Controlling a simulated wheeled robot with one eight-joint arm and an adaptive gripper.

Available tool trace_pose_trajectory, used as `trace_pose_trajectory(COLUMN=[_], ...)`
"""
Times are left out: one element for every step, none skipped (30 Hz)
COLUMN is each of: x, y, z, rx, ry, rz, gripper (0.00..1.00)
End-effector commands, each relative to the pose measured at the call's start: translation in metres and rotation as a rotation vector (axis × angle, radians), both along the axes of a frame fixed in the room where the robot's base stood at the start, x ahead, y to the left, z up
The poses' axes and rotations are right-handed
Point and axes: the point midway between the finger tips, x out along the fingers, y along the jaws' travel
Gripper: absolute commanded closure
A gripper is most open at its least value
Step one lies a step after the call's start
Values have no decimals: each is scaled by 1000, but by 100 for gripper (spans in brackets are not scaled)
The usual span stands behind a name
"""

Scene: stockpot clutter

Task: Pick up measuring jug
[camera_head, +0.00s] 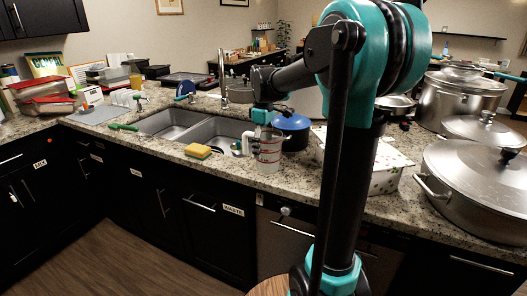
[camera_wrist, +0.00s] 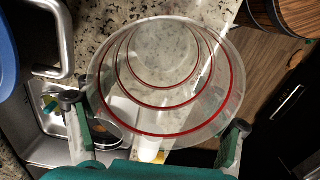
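The measuring jug (camera_head: 269,154) is clear with red markings and stands upright on the granite counter near its front edge, right of the sink. In the wrist view I look down into the jug (camera_wrist: 160,105); its red rings and round base show, and it looks empty. My gripper (camera_head: 264,118) is over the jug's top in the head view. In the wrist view my gripper (camera_wrist: 156,122) has its fingers spread wide, one on each side of the rim. A narrow gap seems to show at the left finger; contact at the right is unclear.
A blue pot (camera_head: 291,130) stands close behind and right of the jug. A white patterned box (camera_head: 388,172) and large steel pots (camera_head: 480,178) stand further right. A yellow sponge (camera_head: 198,151) lies by the sink (camera_head: 215,133). A wooden stool (camera_wrist: 285,14) is below the counter edge.

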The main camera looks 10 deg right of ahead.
Motion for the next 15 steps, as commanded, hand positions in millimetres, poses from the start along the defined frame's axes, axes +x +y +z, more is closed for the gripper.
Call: trace_pose_trajectory(x=[0, 0, 0, 0, 0, 0, 0, 0, 0, 0, 0, 0, 0, 0, 0], y=[0, 0, 0, 0, 0, 0, 0, 0, 0, 0, 0, 0, 0, 0, 0], z=[0, 0, 0, 0, 0, 0, 0, 0, 0, 0, 0, 0, 1, 1, 2], rx=[0, 0, 0, 0, 0, 0, 0, 0, 0, 0, 0, 0, 0, 0, 0], ry=[0, 0, 0, 0, 0, 0, 0, 0, 0, 0, 0, 0, 0, 0, 0], rz=[0, 0, 0, 0, 0, 0, 0, 0, 0, 0, 0, 0, 0, 0, 0], gripper=[34, 37, 42, 46, 50, 53, 53, 53, 53, 53, 53, 53, 53, 53, 53])
